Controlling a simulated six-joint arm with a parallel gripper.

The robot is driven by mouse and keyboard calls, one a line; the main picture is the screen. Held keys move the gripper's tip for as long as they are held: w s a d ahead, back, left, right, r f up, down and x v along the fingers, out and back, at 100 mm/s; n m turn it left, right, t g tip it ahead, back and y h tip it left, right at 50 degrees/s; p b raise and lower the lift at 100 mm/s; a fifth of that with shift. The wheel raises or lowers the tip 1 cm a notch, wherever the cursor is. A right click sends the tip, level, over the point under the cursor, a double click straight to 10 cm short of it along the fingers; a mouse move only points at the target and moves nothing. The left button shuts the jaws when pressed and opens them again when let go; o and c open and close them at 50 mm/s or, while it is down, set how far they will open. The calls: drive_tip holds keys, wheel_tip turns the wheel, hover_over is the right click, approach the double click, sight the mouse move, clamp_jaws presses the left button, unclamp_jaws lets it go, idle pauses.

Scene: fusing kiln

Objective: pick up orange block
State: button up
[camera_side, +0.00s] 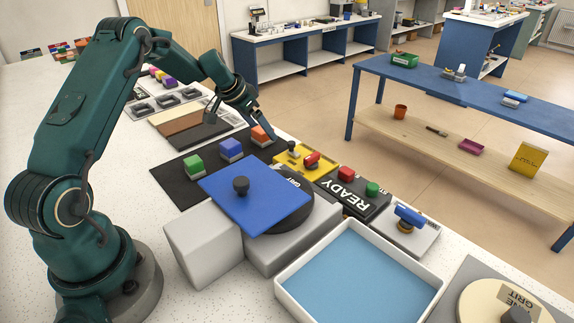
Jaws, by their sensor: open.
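The orange block (261,131) sits on a small pale stand at the right end of the dark mat (180,186), to the right of the blue and green blocks. My gripper (258,122) is open just above the orange block, pointing down. I cannot tell from this view whether its fingers are around the block or behind it.
A green block (192,162) and a blue block (230,146) stand on the same mat. A yellow panel (292,165) with a red handle is close on the right. A blue plate (252,207) with a dark knob and a white-rimmed blue tray (358,279) lie nearer.

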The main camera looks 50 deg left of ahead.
drive_tip(key=shift+x, duration=0.9)
clamp_jaws()
drive_tip(key=shift+r, duration=0.1)
wheel_tip(320, 180, up, 4)
drive_tip(key=shift+f, duration=0.1)
drive_tip(key=s+a+r, duration=0.7)
drive_tip(key=s, duration=0.2)
drive_tip(key=shift+s, duration=0.15)
